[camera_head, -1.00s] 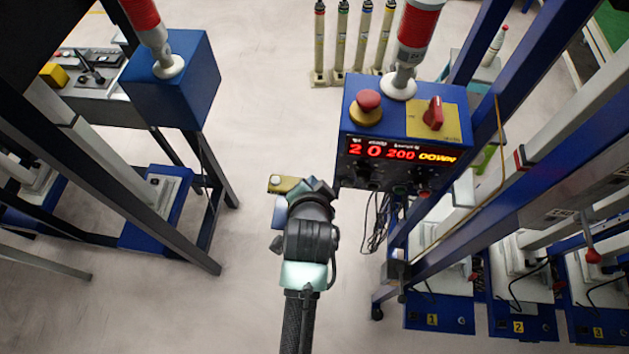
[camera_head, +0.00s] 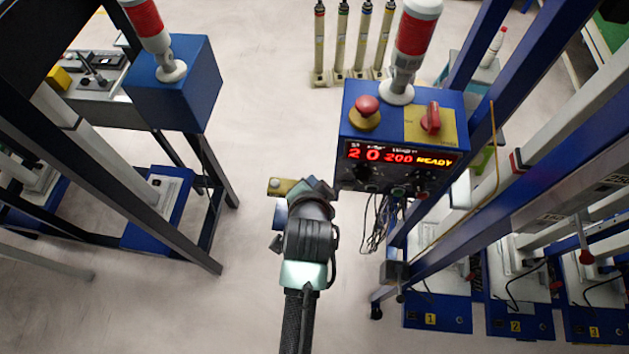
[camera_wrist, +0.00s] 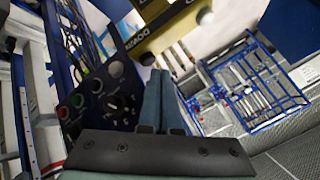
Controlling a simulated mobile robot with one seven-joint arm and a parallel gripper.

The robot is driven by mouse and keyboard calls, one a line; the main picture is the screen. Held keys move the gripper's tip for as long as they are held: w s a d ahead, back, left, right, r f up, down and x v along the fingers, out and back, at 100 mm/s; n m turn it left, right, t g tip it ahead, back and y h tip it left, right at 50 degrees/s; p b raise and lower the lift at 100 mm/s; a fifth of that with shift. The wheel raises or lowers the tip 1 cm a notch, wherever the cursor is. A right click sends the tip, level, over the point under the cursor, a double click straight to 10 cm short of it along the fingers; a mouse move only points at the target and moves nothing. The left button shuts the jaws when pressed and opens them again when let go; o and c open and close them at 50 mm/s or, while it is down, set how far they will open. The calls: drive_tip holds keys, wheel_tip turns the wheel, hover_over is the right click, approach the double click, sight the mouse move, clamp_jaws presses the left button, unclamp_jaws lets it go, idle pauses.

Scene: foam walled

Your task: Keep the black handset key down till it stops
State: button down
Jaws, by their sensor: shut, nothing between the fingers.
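The yellow handset (camera_head: 281,186) shows just beyond my gripper in the head view, with a pale round spot near its left end. In the wrist view the handset (camera_wrist: 170,28) crosses the top, with a black label reading DOWN. One round key (camera_wrist: 205,16) sits right of the label; another dark round key (camera_wrist: 147,58) lies right at my fingertips. My gripper (camera_wrist: 160,76) is shut and empty, its fingers pointing at the handset. Contact with the key cannot be told. The blue control box display (camera_head: 402,157) reads 20, 200 and READY.
The control box carries a red mushroom button (camera_head: 367,106) and a red switch (camera_head: 431,118). Its knob panel (camera_wrist: 105,95) is close left of my fingers. Blue frame beams stand right. Several upright cylinders (camera_head: 343,40) stand behind. Floor left of my arm is clear.

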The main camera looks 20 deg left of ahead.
drive_tip(key=shift+r, duration=0.15)
wheel_tip(320, 180, up, 5)
drive_tip(key=p, duration=0.5)
idle(0.7)
